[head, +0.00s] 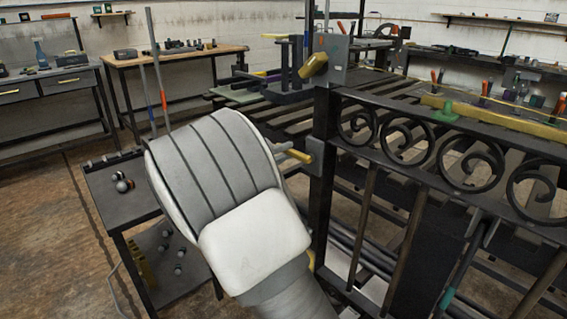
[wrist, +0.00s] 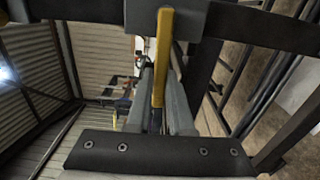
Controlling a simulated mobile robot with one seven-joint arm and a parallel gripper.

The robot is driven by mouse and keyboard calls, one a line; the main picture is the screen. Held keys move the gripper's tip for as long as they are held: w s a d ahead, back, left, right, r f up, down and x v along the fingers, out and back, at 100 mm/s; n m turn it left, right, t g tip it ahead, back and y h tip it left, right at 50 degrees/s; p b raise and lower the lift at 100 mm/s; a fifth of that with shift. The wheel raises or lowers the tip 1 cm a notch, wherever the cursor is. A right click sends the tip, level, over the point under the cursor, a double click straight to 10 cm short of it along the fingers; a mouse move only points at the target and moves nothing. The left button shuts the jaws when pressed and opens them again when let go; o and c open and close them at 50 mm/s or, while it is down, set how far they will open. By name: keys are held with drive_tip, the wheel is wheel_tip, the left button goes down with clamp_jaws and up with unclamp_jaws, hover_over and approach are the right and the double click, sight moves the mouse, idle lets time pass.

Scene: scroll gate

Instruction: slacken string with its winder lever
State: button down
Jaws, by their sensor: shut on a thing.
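The winder lever is a yellow bar (head: 299,156) reaching left from a grey plate (head: 314,157) on the dark gate post, just right of my arm in the head view. In the wrist view the lever (wrist: 163,50) runs down from a grey block at the top to between my fingers. My gripper (wrist: 161,88) is shut on the lever, with one pale grey finger on each side. My own arm hides most of my gripper in the head view. I cannot make out the string in either view.
The black iron gate with scrolls (head: 462,165) stands right of the post. A gold block (head: 314,66) sits on a plate at the post's top. A slatted bench is behind. A small dark cart (head: 118,207) stands left of my arm. Open floor lies at far left.

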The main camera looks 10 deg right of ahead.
drive_tip(key=shift+a+r+m, duration=0.1)
drive_tip(key=shift+r+m, duration=0.1)
drive_tip(key=shift+m, duration=0.1)
drive_tip(key=c, duration=0.8)
unclamp_jaws()
drive_tip(key=p+v, duration=0.3)
drive_tip(key=v, duration=1.4)
drive_tip(key=shift+p, duration=0.35)
drive_tip(key=shift+s+a, duration=0.1)
drive_tip(key=shift+s, duration=0.05)
